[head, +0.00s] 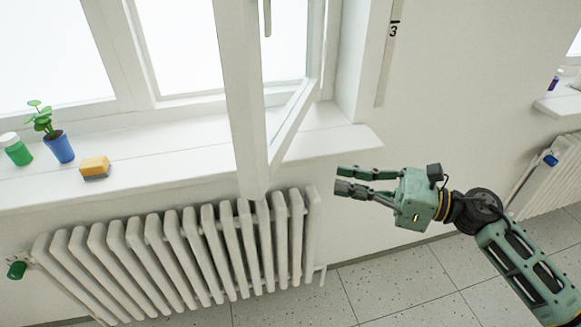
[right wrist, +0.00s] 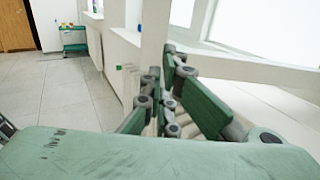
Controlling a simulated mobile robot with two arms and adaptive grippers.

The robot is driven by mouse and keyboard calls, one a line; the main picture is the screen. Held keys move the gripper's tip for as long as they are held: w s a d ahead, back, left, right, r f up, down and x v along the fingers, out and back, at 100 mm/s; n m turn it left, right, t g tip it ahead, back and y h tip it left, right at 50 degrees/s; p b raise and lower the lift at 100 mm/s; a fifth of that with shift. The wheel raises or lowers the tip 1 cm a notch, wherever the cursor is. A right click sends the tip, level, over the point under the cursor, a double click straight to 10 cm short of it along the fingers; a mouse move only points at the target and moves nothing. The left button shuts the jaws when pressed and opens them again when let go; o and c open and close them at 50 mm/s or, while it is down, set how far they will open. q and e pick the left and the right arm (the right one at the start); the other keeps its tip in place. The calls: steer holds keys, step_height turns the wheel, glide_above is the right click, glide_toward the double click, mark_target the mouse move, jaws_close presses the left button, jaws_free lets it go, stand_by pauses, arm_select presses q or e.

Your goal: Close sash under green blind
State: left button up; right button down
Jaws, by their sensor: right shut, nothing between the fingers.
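The white window sash (head: 245,105) stands swung open into the room, its free edge reaching out past the sill above the radiator. A handle (head: 267,18) shows near the top of that edge. No green blind shows in the head view. My right gripper (head: 342,180) is shut and empty, to the right of the sash's lower corner and apart from it, below the sill's right end. In the right wrist view my gripper's fingers (right wrist: 163,90) are in front of a white upright frame part (right wrist: 154,35). My left gripper is not in view.
The white sill (head: 130,172) holds a green bottle (head: 17,150), a plant in a blue pot (head: 59,147) and a yellow sponge (head: 95,168). A white radiator (head: 185,255) stands below.

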mark_target(266, 167)
steer(key=p+x, duration=0.3)
steer(key=x, duration=0.3)
steer(key=p+x, duration=0.3)
steer(key=x, duration=0.4)
steer(key=shift+r, duration=0.2)
steer(key=shift+w+a+f, duration=0.2)
steer(key=shift+a, duration=0.25)
